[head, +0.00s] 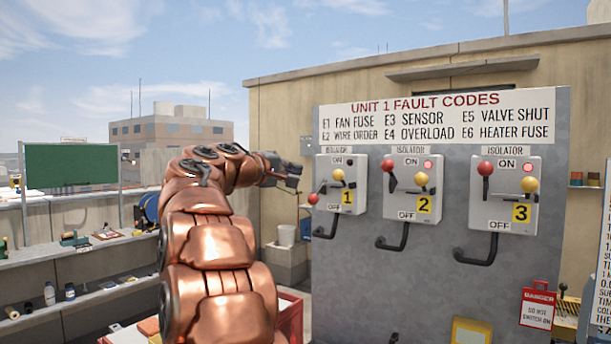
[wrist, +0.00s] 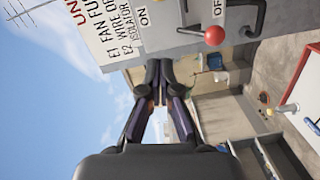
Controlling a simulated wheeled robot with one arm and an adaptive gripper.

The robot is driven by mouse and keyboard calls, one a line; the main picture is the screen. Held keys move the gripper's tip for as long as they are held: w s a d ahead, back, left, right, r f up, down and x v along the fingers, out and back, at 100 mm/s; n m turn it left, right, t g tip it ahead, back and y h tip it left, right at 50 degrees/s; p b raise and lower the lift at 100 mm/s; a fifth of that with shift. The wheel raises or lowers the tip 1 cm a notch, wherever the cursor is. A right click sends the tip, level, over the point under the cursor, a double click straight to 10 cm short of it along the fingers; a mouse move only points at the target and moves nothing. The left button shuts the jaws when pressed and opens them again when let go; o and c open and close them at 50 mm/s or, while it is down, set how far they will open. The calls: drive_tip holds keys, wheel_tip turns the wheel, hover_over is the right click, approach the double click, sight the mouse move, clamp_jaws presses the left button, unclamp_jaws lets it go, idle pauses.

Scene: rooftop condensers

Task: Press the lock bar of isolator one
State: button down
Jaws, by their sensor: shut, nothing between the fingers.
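Isolator one (head: 348,205) is the leftmost grey box on the panel in the head view, with a yellow "1" tag. Its red-balled lever (head: 313,198) points down-left near OFF, and its yellow ball (head: 337,175) sits higher. Its lamp looks dark. A dark bent bar (head: 325,229) hangs below the box; I cannot tell which part is the lock bar. My gripper (head: 292,174) is just left of the box, shut and empty. In the wrist view, the shut fingers (wrist: 160,72) point past the panel edge; a red ball (wrist: 215,35) is beside them, apart.
Isolator two (head: 410,205) and isolator three (head: 505,213) are to the right, red levers up at ON, lamps lit red. The fault code sign (head: 435,117) is above. A danger tag (head: 537,309) hangs lower right. Shelves (head: 75,258) stand left. Open air lies before the panel.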

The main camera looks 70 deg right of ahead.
drive_tip(key=v, duration=0.3)
drive_tip(key=shift+a, duration=0.15)
drive_tip(key=shift+f, duration=0.1)
idle(0.5)
drive_tip(key=w+a+f+n+t+y+p, duration=0.1)
drive_tip(key=w+a+f+n+t+y, duration=0.2)
drive_tip(key=a+f, duration=0.95)
drive_tip(key=w+a+f+n+t+y+p, duration=0.15)
drive_tip(key=w+a+f+y, duration=0.3)
drive_tip(key=a+f, duration=0.75)
drive_tip(key=s+a+f+y, duration=0.3)
drive_tip(key=s+a+f, duration=0.3)
drive_tip(key=a, duration=0.3)
drive_tip(key=s+a+f+g+y+p, duration=0.1)
drive_tip(key=s+a+f+y, duration=0.2)
drive_tip(key=s+a+f, duration=0.3)
drive_tip(key=s+a+f+g+y+p, duration=0.1)
drive_tip(key=s+a+f+y, duration=0.2)
drive_tip(key=s+a+f, duration=0.4)
drive_tip(key=a, duration=0.6)
drive_tip(key=shift+s+a, duration=0.2)
drive_tip(key=shift+s, duration=0.15)
drive_tip(key=shift+d, duration=0.1)
